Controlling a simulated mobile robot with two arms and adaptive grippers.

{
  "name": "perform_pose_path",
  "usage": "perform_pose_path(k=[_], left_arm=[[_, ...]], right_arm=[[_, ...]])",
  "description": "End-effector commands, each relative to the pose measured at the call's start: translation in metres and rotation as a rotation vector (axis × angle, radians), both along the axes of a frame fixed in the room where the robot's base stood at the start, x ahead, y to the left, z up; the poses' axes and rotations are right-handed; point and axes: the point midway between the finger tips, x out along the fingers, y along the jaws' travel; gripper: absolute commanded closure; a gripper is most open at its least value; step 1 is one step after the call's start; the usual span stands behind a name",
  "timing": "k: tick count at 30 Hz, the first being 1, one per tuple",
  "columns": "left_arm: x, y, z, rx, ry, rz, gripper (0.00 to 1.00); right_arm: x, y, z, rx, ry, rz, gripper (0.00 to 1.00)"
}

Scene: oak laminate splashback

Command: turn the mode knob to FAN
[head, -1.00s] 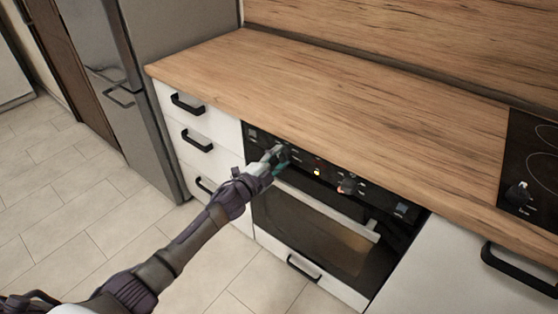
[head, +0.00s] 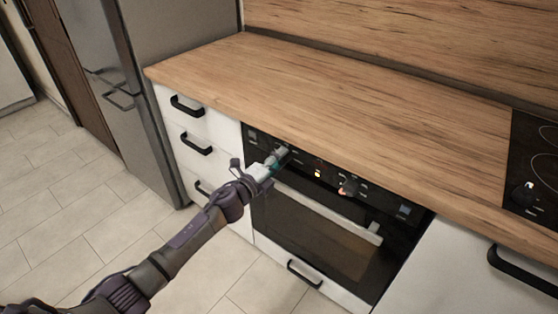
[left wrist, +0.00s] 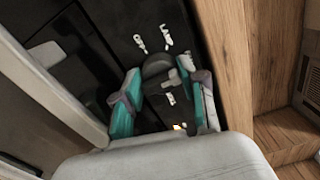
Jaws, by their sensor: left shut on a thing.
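The mode knob (left wrist: 158,66) is dark and round, with a lighter grey bar on its lower right side in the left wrist view. In the head view the left gripper (head: 281,156) is at the left part of the oven panel (head: 300,163) and hides the knob. My right gripper is not in view.
A second knob (head: 348,187) with a reddish spot and a yellow light (head: 318,173) are right of the gripper. The oven door handle (head: 330,210) runs just below the panel. The wooden worktop (head: 340,100) overhangs above and is clear nearby.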

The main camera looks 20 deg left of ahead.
Motion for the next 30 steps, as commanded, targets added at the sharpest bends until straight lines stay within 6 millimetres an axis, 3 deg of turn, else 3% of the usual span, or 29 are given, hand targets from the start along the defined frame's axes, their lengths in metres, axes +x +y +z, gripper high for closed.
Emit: perform_pose_path(k=[13, 14, 18, 30], left_arm=[[-0.0008, -0.0006, -0.0025, 0.012, 0.000, -0.001, 0.93], [-0.0009, -0.0006, -0.0025, 0.012, 0.000, -0.001, 0.57], [-0.0007, -0.0005, -0.0019, 0.011, -0.001, -0.001, 0.33], [-0.0060, 0.0019, -0.0011, 0.011, -0.003, -0.001, 0.33]], right_arm=[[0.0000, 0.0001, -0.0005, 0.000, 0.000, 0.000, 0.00], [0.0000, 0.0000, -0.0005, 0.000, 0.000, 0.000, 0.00], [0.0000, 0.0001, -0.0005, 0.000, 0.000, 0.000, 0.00], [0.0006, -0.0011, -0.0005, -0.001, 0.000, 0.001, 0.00]])
